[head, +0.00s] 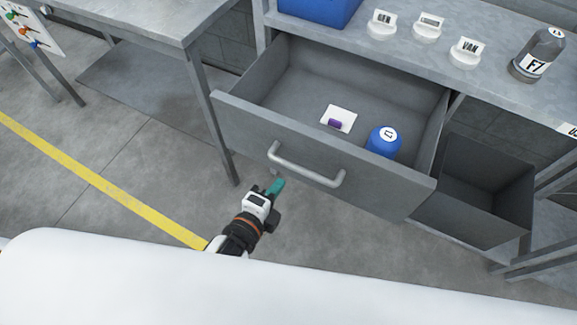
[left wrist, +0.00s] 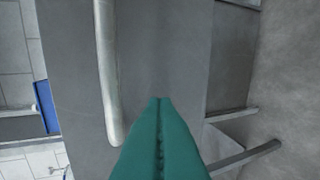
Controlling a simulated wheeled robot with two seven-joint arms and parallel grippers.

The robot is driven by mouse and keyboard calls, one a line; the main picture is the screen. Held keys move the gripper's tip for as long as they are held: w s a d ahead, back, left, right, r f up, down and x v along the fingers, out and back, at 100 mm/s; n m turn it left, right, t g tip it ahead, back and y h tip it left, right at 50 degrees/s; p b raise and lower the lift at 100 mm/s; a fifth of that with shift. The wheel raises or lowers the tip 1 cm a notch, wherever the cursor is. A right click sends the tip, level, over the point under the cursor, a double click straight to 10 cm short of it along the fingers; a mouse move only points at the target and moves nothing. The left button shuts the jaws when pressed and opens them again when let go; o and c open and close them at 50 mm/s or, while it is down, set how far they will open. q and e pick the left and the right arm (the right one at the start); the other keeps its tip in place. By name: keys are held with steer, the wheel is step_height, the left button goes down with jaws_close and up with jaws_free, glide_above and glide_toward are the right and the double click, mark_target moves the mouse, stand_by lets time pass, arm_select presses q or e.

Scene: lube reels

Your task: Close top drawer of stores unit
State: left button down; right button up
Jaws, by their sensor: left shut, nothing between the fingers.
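The grey top drawer (head: 235,113) of the stores unit stands open in the head view. Its front carries a pale bar handle (head: 305,172). Inside lie a white card with a small purple item (head: 336,122) and a blue round container (head: 384,142). My left gripper (head: 277,186) is in front of the drawer, close to the left end of the handle. Its teal fingers are shut and empty. In the left wrist view the fingers (left wrist: 158,100) point at the grey drawer front (left wrist: 170,50), beside the handle (left wrist: 106,70). I cannot tell whether they touch it. My right gripper is not seen.
The unit's top (head: 408,60) bears a blue bin (head: 318,8), several labelled white pieces and a dark bottle (head: 538,55). A dark open bin (head: 485,200) stands right of the drawer. A grey table (head: 150,18) stands at left. The floor before the drawer is clear.

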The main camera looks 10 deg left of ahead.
mark_target(295, 160)
arm_select(q)
steer(key=x, duration=0.4)
steer(key=r+x, duration=0.1)
steer(key=x, duration=0.1)
steer(key=shift+w+d, duration=0.1)
steer(key=shift+w, duration=0.1)
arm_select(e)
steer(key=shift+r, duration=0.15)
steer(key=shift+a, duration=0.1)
arm_select(q)
steer(key=shift+w, duration=0.1)
